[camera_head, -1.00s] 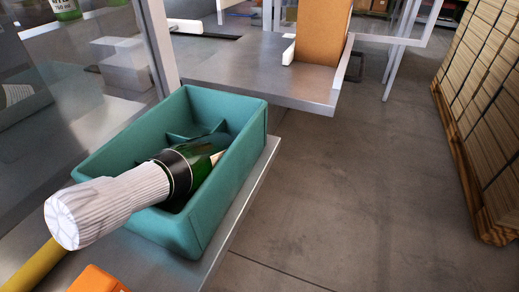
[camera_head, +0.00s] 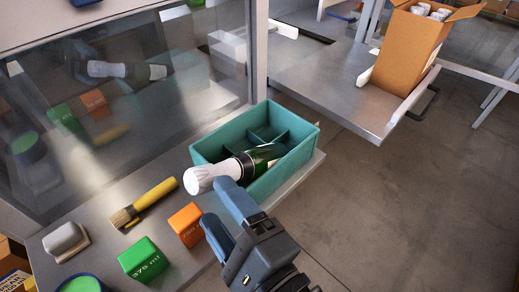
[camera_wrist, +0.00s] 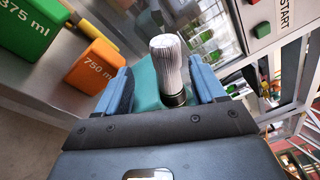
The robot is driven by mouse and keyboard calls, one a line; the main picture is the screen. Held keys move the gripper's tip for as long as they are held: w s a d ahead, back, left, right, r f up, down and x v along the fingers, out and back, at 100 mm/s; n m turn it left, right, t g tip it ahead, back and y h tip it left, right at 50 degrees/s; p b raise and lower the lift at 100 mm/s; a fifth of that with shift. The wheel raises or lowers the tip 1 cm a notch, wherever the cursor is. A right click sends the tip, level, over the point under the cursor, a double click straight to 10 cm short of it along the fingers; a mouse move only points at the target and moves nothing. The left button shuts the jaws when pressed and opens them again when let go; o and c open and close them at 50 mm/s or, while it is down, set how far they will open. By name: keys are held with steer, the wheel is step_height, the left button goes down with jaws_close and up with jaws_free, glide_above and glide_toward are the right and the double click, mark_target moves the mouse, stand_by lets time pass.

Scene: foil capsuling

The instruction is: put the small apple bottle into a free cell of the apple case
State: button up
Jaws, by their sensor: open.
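A green glass bottle (camera_head: 262,155) with a pale, ribbed cover on its neck lies tilted in a teal divided crate (camera_head: 291,166). Its neck sticks out over the crate's near-left side. My gripper (camera_head: 213,202) is open and close to the covered neck. In the wrist view, the bottle's pale neck (camera_wrist: 168,62) appears between my spread fingers, with no clear contact. A brown cardboard case (camera_head: 409,50) with open flaps stands at the back right, with several white tops inside. I see no apple mark on the bottle, crate or case. The case's cells are hidden.
A green 375 ml block (camera_head: 145,260), an orange 750 ml block (camera_head: 187,224), a yellow-handled brush (camera_head: 147,200) and a pale grey block (camera_head: 64,240) lie on the near bench. A glass panel (camera_head: 150,85) stands behind. Floor is clear at right.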

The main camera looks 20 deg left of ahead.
mark_target(194, 175)
steer(key=x, duration=0.4)
steer(key=r+p+x, duration=0.1)
steer(key=x, duration=0.2)
steer(key=shift+s+a+r, duration=0.1)
steer(key=shift+s+a, duration=0.05)
steer(key=shift+s, duration=0.05)
steer(key=shift+w+a, duration=0.35)
steer(key=shift+a, duration=0.1)
steer(key=shift+c, duration=0.3)
jaws_close()
